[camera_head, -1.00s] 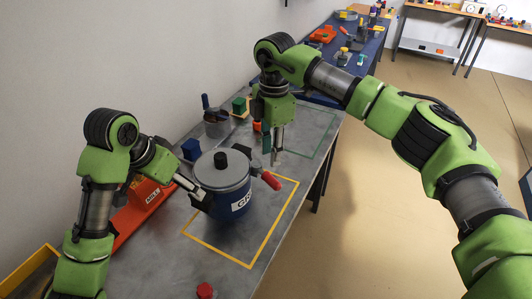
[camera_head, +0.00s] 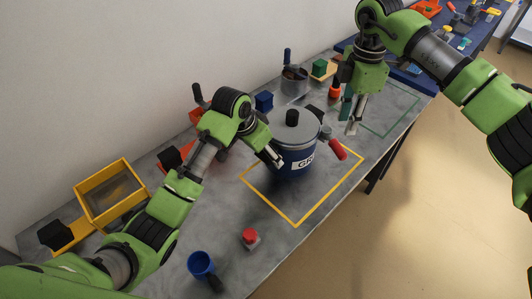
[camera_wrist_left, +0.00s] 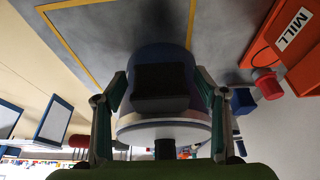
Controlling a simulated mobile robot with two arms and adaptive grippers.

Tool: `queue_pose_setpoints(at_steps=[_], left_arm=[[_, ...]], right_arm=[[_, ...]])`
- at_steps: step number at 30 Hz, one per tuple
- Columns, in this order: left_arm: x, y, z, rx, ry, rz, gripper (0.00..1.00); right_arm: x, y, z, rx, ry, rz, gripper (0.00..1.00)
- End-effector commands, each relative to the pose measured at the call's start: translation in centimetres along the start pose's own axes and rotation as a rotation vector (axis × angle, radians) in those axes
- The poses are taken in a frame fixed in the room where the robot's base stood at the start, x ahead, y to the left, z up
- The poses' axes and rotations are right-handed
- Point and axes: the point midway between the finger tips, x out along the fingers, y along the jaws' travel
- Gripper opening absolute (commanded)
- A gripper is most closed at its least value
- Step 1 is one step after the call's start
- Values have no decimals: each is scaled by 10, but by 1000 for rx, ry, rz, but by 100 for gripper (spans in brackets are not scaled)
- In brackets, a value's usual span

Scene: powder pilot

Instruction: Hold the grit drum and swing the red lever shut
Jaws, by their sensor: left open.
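The grit drum (camera_head: 290,168) is a dark blue pot with a grey lid and black knob (camera_head: 292,117). It stands upright at the yellow-outlined square on the bench. The red lever (camera_head: 337,149) sticks out from its right side. My left gripper (camera_head: 274,157) is at the drum's left side. In the left wrist view its open fingers (camera_wrist_left: 160,92) stand either side of a black block (camera_wrist_left: 162,82) on the drum; contact cannot be told. My right gripper (camera_head: 351,128) points down behind the lever, apart from it; its finger gap is unclear.
A yellow bin (camera_head: 112,192) is at the left. A blue cup (camera_head: 201,265) and a red-topped piece (camera_head: 250,237) stand near the front. A grey pot (camera_head: 295,83), blue block (camera_head: 264,101) and green block (camera_head: 319,67) are behind the drum. The green-outlined area looks mostly clear.

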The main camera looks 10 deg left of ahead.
Motion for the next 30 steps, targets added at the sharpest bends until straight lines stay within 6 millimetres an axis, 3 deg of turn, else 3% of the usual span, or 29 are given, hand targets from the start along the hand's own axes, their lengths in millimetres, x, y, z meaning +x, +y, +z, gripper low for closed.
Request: queue_pose_setpoints(at_steps=[4, 13, 18, 21, 30], left_arm=[[10, 0, 0, 1, -1, -1, 65], [11, 0, 0, 1, 0, -1, 65], [11, 0, 0, 0, 0, -1, 21], [11, 0, 0, 0, 0, -1, 0], [11, 0, 0, 1, 0, -1, 0]], right_arm=[[0, 0, 0, 0, 0, 0, 28], [0, 0, 0, 0, 0, 0, 28], [0, 0, 0, 0, 0, 0, 28], [0, 0, 0, 0, 0, 0, 28], [0, 0, 0, 0, 0, 0, 28]])
